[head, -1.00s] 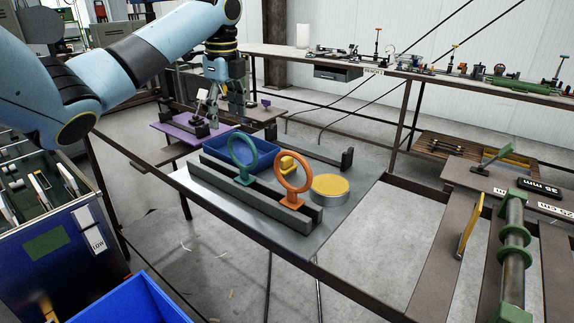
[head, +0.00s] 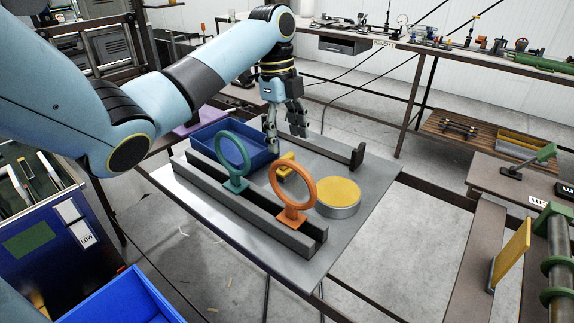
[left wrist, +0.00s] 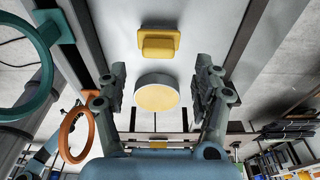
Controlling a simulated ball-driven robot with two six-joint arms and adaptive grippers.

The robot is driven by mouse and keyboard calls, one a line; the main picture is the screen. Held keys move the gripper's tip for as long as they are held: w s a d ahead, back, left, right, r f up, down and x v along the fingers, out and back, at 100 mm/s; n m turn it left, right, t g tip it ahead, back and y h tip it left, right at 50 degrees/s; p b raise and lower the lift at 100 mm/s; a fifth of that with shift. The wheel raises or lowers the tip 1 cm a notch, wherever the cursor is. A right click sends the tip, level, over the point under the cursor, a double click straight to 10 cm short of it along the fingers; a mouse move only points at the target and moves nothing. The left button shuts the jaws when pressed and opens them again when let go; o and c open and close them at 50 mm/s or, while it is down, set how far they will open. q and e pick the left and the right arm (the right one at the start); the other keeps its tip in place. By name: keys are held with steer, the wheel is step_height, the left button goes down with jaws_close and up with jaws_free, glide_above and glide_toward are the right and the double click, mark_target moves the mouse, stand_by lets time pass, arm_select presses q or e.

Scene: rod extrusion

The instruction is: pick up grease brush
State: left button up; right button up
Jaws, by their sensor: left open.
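A small yellow piece with a raised grip on a square base (head: 286,165) stands on the grey table; it is the likeliest grease brush, though no bristles show. It also shows at the top of the left wrist view (left wrist: 158,44). A round tin with a yellow top (head: 338,196) stands to its right; it also shows in the left wrist view (left wrist: 157,95). My left gripper (head: 285,138) is open and empty, pointing down just behind the yellow piece and apart from it. In the left wrist view its fingers (left wrist: 161,82) are spread wide. My right gripper is out of view.
A teal ring (head: 233,155) and an orange ring (head: 293,190) stand upright on the dark rail (head: 255,215) in front of the yellow piece. A blue tray (head: 208,135) is to the left. A low rail with an upright end (head: 357,156) lies behind.

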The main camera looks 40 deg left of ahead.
mark_target(286, 155)
arm_select(q)
steer(key=f, duration=0.2)
steer(key=f+p, duration=0.1)
steer(key=f, duration=0.1)
steer(key=shift+s+d+f, duration=0.15)
steer(key=shift+d+f, duration=0.05)
steer(key=shift+f, duration=0.55)
steer(key=c, duration=1.3)
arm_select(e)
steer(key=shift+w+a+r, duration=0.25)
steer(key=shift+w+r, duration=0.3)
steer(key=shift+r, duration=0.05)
